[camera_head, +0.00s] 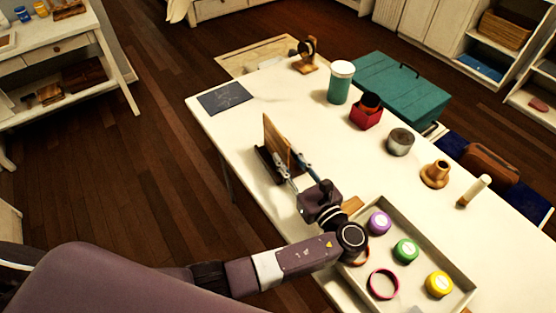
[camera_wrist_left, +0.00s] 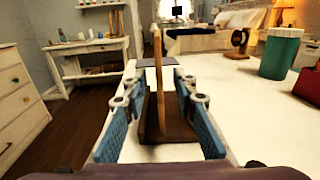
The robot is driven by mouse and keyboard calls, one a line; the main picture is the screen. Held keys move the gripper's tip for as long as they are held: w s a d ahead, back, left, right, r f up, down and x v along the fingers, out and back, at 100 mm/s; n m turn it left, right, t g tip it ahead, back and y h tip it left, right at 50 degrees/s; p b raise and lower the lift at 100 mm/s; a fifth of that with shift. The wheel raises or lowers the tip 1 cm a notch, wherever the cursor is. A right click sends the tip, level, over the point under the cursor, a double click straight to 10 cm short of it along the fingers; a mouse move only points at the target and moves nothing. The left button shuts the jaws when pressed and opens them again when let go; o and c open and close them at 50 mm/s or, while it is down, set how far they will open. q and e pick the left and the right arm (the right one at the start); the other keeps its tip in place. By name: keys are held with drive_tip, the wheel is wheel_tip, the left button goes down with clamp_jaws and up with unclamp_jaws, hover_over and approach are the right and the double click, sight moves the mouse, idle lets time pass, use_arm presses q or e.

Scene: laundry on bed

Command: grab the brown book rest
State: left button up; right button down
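The brown book rest (camera_head: 276,138) stands upright near the left edge of the white table. In the left wrist view its thin upright panel (camera_wrist_left: 157,75) and dark wooden base sit between my fingers. My left gripper (camera_head: 286,170) reaches in from the near side. In the left wrist view the left gripper (camera_wrist_left: 158,98) is open, one blue-padded finger on each side of the rest, with gaps between the pads and the panel. In the head view the gripper hides part of the rest's base. My right gripper is in neither view.
Below my wrist lies a tray (camera_head: 455,265) with purple, green and yellow round-lidded items and rings. A teal jar (camera_head: 340,83), a red pot (camera_head: 366,112) and a grey tin (camera_head: 400,142) stand to the right. A dark slate (camera_head: 224,97) lies beyond the rest; table around it is clear.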

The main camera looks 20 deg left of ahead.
sight(275, 141)
use_arm(q)
drive_tip(key=x, duration=0.4)
drive_tip(key=p+x, duration=0.1)
drive_tip(key=x, duration=0.1)
drive_tip(key=shift+a+r, duration=0.1)
drive_tip(key=shift+r, duration=0.15)
drive_tip(key=shift+w+a+f, duration=0.1)
drive_tip(key=shift+w+a, duration=0.2)
drive_tip(key=shift+w, duration=0.1)
drive_tip(key=shift+c, duration=0.6)
clamp_jaws()
